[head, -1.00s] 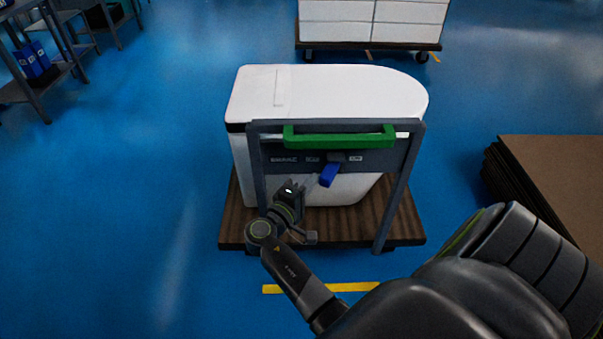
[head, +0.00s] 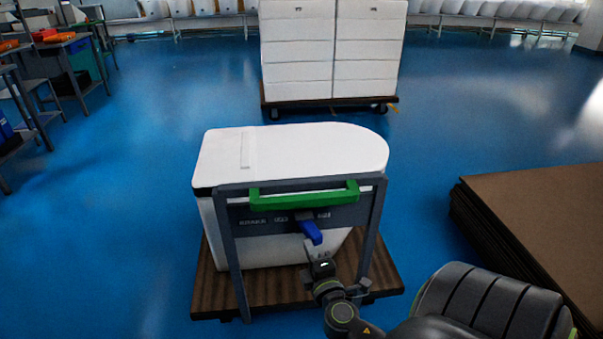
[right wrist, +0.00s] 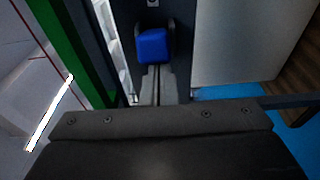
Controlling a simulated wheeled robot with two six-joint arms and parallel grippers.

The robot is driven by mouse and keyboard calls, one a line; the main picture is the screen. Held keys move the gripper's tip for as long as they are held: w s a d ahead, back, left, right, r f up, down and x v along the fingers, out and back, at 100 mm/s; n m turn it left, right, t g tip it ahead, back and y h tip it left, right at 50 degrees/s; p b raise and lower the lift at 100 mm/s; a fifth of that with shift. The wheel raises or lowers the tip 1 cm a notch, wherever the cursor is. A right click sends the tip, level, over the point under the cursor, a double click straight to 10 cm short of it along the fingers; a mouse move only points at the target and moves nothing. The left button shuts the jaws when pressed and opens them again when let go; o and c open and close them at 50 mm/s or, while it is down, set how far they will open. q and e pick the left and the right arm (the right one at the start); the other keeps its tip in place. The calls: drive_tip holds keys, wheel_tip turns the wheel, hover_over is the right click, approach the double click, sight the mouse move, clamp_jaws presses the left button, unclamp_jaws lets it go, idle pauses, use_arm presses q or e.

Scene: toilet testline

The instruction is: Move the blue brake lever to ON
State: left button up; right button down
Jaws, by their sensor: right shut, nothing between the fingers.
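The blue brake lever (head: 312,232) hangs from a dark mount on the cart's grey cross panel (head: 255,221), below the green handle (head: 303,197). Its free end leans down and to the right, toward the right-hand label (head: 322,214); the labels are too small to read surely. My right gripper (head: 319,254) is shut and empty, just below and slightly right of the lever's end. In the right wrist view the lever's blue end (right wrist: 153,46) appears just beyond the closed fingers (right wrist: 157,76); whether they touch is unclear. My left gripper is out of view.
The cart has a brown wooden base (head: 277,291) and carries a white toilet (head: 300,157). Stacked brown boards (head: 545,215) lie at right. A cart of white boxes (head: 333,50) stands behind. Blue floor is open at left.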

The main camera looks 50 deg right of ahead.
drive_tip(key=shift+s+d+f+n+t+y+b, duration=0.1)
drive_tip(key=shift+s+d+n+t+y+b, duration=0.35)
drive_tip(key=shift+d+n+y+b, duration=0.45)
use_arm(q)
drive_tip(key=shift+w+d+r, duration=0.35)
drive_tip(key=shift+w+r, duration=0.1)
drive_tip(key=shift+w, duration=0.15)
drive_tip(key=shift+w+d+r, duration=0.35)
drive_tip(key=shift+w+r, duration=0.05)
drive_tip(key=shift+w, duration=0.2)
use_arm(e)
drive_tip(key=shift+s+d, duration=0.1)
drive_tip(key=shift+d, duration=0.05)
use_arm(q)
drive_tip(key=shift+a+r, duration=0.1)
